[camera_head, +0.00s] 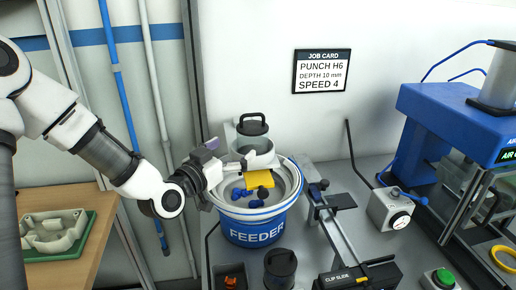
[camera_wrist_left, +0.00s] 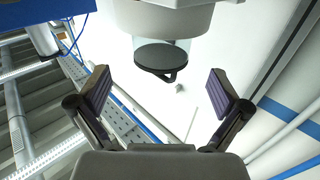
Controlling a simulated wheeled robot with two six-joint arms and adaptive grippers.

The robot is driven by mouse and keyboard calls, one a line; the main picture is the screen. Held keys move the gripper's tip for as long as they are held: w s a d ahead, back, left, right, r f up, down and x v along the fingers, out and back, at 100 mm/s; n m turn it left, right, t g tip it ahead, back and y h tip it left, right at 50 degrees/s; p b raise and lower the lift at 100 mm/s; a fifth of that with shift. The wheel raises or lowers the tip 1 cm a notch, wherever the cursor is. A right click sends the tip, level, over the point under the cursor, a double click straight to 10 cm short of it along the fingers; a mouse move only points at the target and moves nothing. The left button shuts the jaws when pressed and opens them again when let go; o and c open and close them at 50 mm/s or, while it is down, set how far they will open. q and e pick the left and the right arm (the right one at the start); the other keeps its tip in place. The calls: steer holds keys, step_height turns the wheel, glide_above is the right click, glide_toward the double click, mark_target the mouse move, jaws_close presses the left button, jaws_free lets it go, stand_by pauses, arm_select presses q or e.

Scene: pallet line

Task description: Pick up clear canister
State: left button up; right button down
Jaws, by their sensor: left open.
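The clear canister (camera_head: 252,144) has a see-through body and a black lid with a handle. In the head view it stands upright behind the feeder bowl (camera_head: 232,208), its lower part hidden by my gripper and the bowl. My left gripper (camera_head: 222,163) is open and empty, to the left of the canister at the bowl's back left. In the left wrist view the canister (camera_wrist_left: 170,45) shows upside down with its black lid, ahead of my open fingers (camera_wrist_left: 160,92) and not between the pads. My right gripper is not in view.
The bowl holds blue pieces (camera_head: 245,194) and a yellow block (camera_head: 259,179). A dark lidded canister (camera_head: 280,266) stands in front of the feeder. A clip slide (camera_head: 345,235) lies to the right, with a blue press (camera_head: 450,115) beyond. A wooden table (camera_head: 75,265) is at left.

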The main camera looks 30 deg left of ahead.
mark_target(253, 137)
arm_select(q)
steer(key=w+p, duration=0.1)
steer(key=w, duration=0.1)
steer(key=w+p, duration=0.1)
steer(key=w, duration=0.2)
steer(key=w+d+p, duration=0.1)
steer(key=w, duration=0.2)
steer(key=shift+f, duration=0.2)
steer(key=shift+w+f, duration=0.15)
steer(key=shift+w, duration=0.15)
steer(key=shift+s, duration=0.1)
steer(key=c, duration=1.1)
